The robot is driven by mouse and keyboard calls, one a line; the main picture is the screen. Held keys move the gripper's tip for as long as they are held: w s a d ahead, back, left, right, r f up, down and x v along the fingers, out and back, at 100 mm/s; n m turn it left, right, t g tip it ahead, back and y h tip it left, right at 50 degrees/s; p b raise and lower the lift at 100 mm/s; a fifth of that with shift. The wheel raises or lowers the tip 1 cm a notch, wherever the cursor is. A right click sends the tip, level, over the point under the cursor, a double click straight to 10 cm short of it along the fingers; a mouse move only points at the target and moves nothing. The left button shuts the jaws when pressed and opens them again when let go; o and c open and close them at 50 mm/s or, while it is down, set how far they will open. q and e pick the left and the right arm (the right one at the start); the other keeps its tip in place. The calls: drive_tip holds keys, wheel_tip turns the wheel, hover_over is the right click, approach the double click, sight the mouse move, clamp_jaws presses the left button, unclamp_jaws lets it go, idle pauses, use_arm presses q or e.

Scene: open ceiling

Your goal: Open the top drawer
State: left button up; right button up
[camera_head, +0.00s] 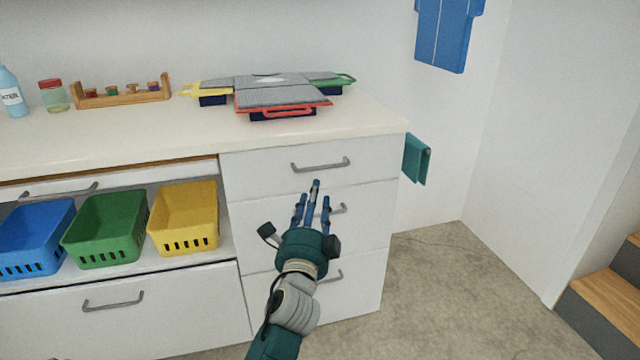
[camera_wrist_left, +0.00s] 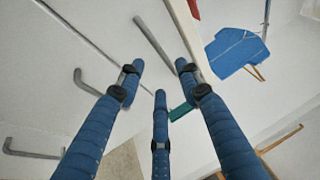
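The white top drawer (camera_head: 262,170) of the right-hand cabinet column is closed, flush with the front just under the countertop. Its grey bar handle (camera_head: 320,165) shows clear above my fingertips. In the left wrist view, a grey handle (camera_wrist_left: 153,44) lies near the beige counter edge, beyond the fingertips. My left gripper (camera_head: 314,198) is in front of the column, its blue fingers pointing up toward the top handle. The fingers are spread and empty; they also show in the left wrist view (camera_wrist_left: 160,78). They partly cover the middle drawer's handle (camera_head: 338,209). My right gripper is not in view.
The middle drawer (camera_head: 372,210) and bottom drawer (camera_head: 362,305) are closed below. Blue (camera_head: 35,240), green (camera_head: 105,230) and yellow (camera_head: 185,218) baskets stand left. Folders (camera_head: 283,96) lie on the countertop (camera_head: 150,128). Open floor (camera_head: 450,290) is at right.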

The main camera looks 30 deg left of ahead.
use_arm(q)
approach(320, 173)
drive_tip(key=w+r, duration=0.1)
drive_tip(key=w+a+r, duration=0.1)
drive_tip(key=w+r, duration=0.2)
drive_tip(key=shift+w+a+r+b, duration=0.25)
drive_tip(key=shift+w+a+b, duration=0.05)
drive_tip(key=shift+w+b, duration=0.05)
clamp_jaws()
